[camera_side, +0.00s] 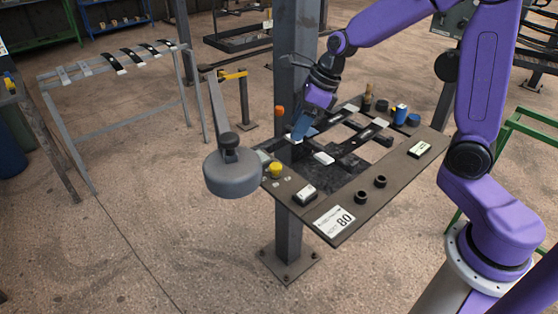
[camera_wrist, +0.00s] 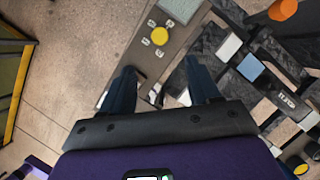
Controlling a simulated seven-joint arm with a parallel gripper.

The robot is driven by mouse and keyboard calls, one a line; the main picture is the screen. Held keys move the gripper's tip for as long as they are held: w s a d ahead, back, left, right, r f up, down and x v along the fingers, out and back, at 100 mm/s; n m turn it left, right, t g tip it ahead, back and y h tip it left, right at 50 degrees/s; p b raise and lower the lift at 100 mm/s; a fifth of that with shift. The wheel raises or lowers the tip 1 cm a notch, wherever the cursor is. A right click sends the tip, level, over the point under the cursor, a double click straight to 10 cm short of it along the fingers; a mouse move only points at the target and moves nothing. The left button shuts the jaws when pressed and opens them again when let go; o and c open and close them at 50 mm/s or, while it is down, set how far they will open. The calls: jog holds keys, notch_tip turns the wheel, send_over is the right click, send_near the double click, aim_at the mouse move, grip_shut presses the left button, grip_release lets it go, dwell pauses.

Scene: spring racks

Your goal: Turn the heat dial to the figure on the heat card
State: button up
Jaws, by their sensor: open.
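The heat card (camera_side: 335,221) is a white card with a large black "80", lying on the near corner of the dark panel in the side view. The heat dial appears to be the round yellow knob (camera_side: 275,169) at the panel's left edge. In the wrist view, the yellow knob (camera_wrist: 159,37) is ringed by several small pale labels, too small to read. My gripper (camera_side: 302,130) is above the far left part of the panel, apart from the knob. In the wrist view, my gripper (camera_wrist: 162,80) has its fingers spread and empty, with the knob beyond them.
A large grey round body (camera_side: 232,176) on an arm hangs close to the left of the knob. A steel post (camera_side: 294,60) and an orange cap (camera_side: 280,112) stand near my gripper. Two black round sockets (camera_side: 370,188) are on the front strip. A rack (camera_side: 110,85) stands left.

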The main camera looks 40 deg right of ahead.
aim_at(276, 166)
jog(key=x, duration=1.3)
jog(key=shift+c, duration=0.2)
jog(key=c, duration=1)
